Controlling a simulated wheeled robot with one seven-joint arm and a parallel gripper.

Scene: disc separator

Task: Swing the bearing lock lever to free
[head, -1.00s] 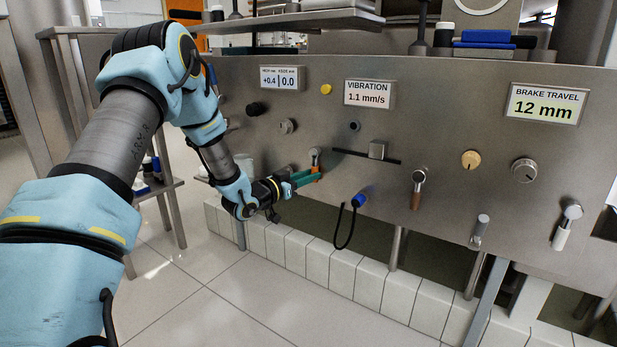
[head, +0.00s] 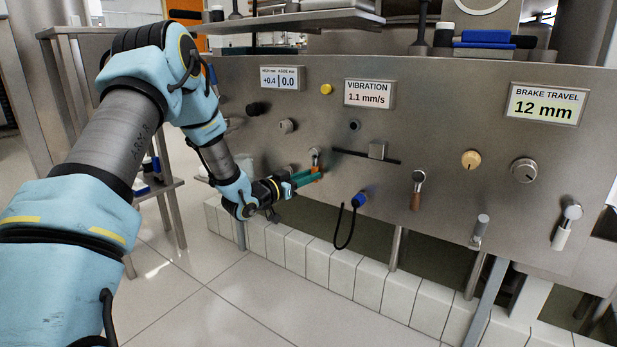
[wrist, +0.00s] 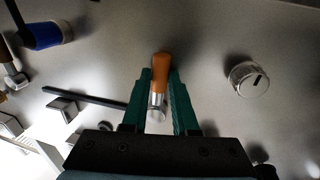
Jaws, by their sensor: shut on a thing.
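A small lever with an orange grip (wrist: 160,72) and a metal end stands on the steel panel. In the wrist view it lies between the two green fingers of my gripper (wrist: 161,98). In the head view the lever's metal pivot (head: 315,153) shows just above the green fingers of my gripper (head: 305,178), and the orange grip (head: 316,170) is at their tips. My gripper is shut on this lever. No label for it can be read, so I cannot tell its marked positions.
To the right are a blue plug with a black cable (head: 359,200), a horizontal slot with a square slider (head: 376,150), a brown-handled lever (head: 417,188) and a white-handled lever (head: 562,235). A grey knob (head: 287,126) sits above left. Tiled floor below is clear.

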